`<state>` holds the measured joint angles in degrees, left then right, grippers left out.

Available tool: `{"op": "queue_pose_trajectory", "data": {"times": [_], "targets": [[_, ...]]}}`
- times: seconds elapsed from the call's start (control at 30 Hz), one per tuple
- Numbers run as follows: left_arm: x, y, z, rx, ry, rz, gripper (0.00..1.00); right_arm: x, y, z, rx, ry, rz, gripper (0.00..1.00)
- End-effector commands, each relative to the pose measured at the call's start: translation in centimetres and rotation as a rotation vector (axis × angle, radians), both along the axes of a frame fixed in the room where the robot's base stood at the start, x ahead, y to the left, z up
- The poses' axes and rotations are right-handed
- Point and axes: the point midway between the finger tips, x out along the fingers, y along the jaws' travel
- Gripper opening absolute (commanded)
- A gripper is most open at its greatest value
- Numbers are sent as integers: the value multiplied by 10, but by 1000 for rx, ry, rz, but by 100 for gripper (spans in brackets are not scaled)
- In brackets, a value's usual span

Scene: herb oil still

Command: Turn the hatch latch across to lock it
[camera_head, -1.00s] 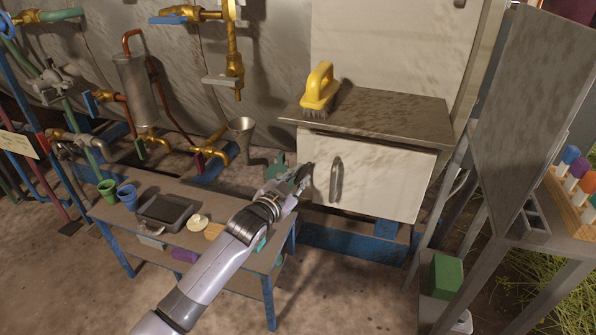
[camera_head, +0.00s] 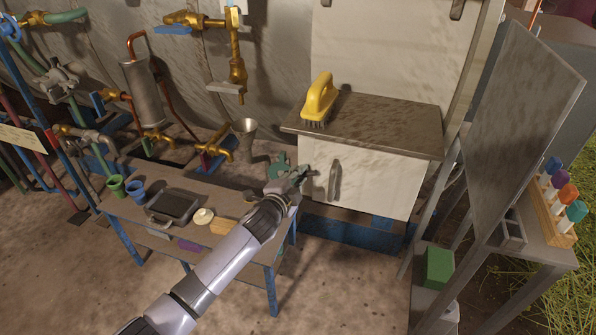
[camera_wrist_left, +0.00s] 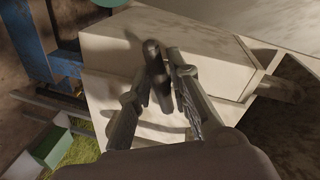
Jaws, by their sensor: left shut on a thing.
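The hatch is a pale, stained door (camera_head: 380,185) on the low cabinet, closed, with an upright grey handle (camera_head: 335,180). My left gripper (camera_head: 302,175) is at the door's left edge, left of the handle. In the left wrist view the fingertips (camera_wrist_left: 166,58) are close together in front of the pale door (camera_wrist_left: 115,55). My right gripper is not in view.
A yellow brush (camera_head: 320,98) stands on the cabinet's worktop (camera_head: 385,122). A low bench (camera_head: 128,208) with cups and a tray (camera_head: 176,206) lies beside my left arm. A slanted grey panel (camera_head: 520,130) and a green box (camera_head: 438,266) are to the right.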

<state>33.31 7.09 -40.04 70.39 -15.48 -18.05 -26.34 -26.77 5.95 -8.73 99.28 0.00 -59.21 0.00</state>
Motion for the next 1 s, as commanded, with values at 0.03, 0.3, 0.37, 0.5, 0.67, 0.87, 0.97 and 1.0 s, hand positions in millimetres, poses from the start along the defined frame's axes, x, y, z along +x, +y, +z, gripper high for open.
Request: {"op": "queue_pose_trajectory", "data": {"times": [0.03, 0.3, 0.37, 0.5, 0.67, 0.87, 0.97, 1.0], "targets": [[-3, -3, -1, 42, -6, -4, 0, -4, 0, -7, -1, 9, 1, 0], [-3, -3, -1, 236, -70, -4, 0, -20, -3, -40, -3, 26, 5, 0], [-3, -3, -1, 270, -81, -4, 0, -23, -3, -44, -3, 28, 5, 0], [-3, -3, -1, 331, -101, -5, 0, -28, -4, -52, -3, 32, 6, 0], [-3, -3, -2, 376, -115, -4, 0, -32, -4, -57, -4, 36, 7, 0], [-3, -3, -2, 398, -121, -5, 0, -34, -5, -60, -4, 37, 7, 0], [-3, -3, -2, 400, -122, -4, 0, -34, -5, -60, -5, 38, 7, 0], [-3, -3, -2, 400, -122, -4, 0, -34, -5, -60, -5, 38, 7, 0]]}}
